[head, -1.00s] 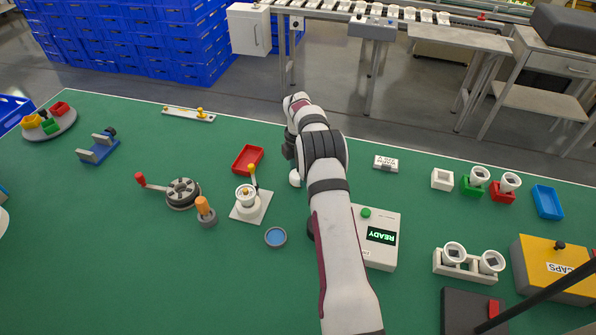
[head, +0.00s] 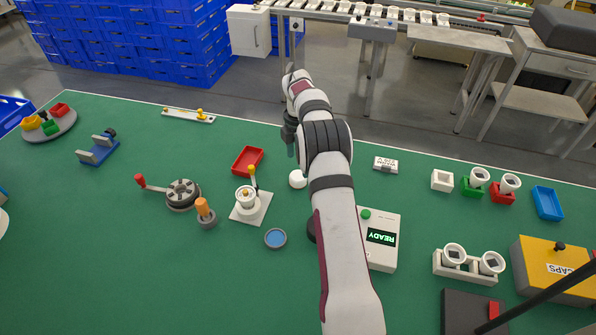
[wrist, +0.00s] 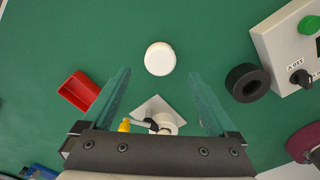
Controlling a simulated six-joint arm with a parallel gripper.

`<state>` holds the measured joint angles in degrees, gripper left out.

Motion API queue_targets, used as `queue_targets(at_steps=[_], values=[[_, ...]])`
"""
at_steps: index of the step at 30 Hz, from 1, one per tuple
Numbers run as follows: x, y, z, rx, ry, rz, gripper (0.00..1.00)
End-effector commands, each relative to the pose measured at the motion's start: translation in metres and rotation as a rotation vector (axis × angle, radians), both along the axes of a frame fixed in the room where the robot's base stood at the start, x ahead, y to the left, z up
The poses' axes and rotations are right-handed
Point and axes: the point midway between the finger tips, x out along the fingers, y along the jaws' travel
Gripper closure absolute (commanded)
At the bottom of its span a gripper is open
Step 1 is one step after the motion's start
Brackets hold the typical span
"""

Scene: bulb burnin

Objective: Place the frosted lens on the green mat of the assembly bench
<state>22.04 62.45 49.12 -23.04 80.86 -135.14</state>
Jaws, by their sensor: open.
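The frosted lens, a small white dome (head: 297,179), rests on the green mat of the bench (head: 120,250), just left of my forearm. In the wrist view it is a white disc (wrist: 160,58) lying on bare green, clear of other things. My gripper (wrist: 160,76) is open and empty, its two greenish fingers spread on either side below the disc. In the head view my gripper (head: 291,147) hangs above and behind the lens, apart from it, partly hidden by my arm.
A red tray (head: 248,160) and a white-based press (head: 250,206) stand left of the lens. A READY tester box (head: 381,250) is to its right. A black ring (wrist: 247,82) lies beside that box. The mat around the lens is clear.

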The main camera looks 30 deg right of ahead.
Motion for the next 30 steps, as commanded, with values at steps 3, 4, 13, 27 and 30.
queue_targets(at_steps=[3,4,13,27,30], values=[[0.001,0.000,0.032,-0.001,-0.003,0.000,0.07],[0.000,0.000,0.039,-0.002,-0.003,0.001,0.07],[-0.001,0.001,0.064,0.001,0.001,-0.002,0.07],[-0.248,0.204,0.195,0.099,0.083,-1.430,0.07],[-0.322,0.228,0.175,0.098,0.129,-1.754,0.07]])
